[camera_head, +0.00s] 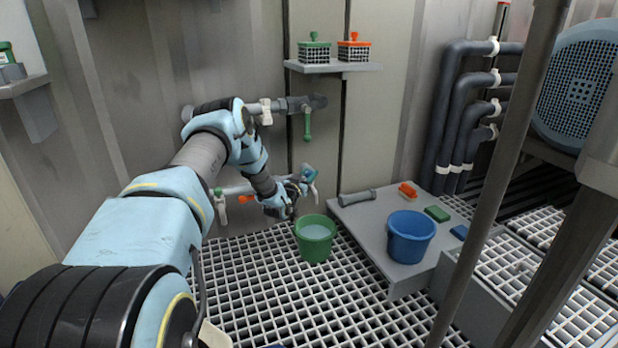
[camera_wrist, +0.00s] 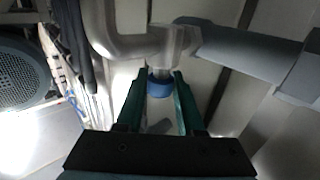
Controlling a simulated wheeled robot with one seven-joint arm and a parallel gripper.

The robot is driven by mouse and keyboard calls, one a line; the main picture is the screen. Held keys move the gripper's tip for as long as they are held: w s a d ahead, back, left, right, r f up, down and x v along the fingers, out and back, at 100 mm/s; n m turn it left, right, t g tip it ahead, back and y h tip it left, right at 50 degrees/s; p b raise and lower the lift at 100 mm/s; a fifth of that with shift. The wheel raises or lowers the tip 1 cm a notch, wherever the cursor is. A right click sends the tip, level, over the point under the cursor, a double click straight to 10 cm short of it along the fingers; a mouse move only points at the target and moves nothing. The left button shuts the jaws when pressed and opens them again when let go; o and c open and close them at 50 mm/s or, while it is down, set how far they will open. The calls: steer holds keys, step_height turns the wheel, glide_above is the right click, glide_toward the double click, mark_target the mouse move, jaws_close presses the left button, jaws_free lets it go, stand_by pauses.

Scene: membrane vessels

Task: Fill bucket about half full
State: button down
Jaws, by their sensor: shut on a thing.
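A green bucket (camera_head: 314,246) stands upright on the grating below the tap pipe, with pale liquid visible inside; its exact level is hard to judge. A blue bucket (camera_head: 408,247) stands on the low grey platform. My gripper (camera_head: 302,182) is at the right end of the lower tap pipe (camera_head: 238,189), above and slightly left of the green bucket. In the wrist view, the green fingers of my gripper (camera_wrist: 160,80) are shut on a blue tap handle (camera_wrist: 160,87), just under a grey metal pipe. Any running stream is not clear.
The low grey platform (camera_head: 372,229) carries a grey cylinder (camera_head: 357,197), an orange brush (camera_head: 407,190) and a green block (camera_head: 437,214). Dark pipes (camera_head: 447,115) and a slanted post (camera_head: 500,165) stand to the right. A wall shelf (camera_head: 333,67) holds two small caged items.

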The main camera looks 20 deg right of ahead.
steer(key=shift+m+g+h+b, duration=0.55)
steer(key=shift+m+g+h, duration=0.45)
steer(key=shift+g+h, duration=0.1)
steer(key=c, duration=0.5)
jaws_free()
steer(key=shift+p+v, duration=1.95)
steer(key=shift+v, duration=3.45)
steer(key=shift+w+r, duration=0.1)
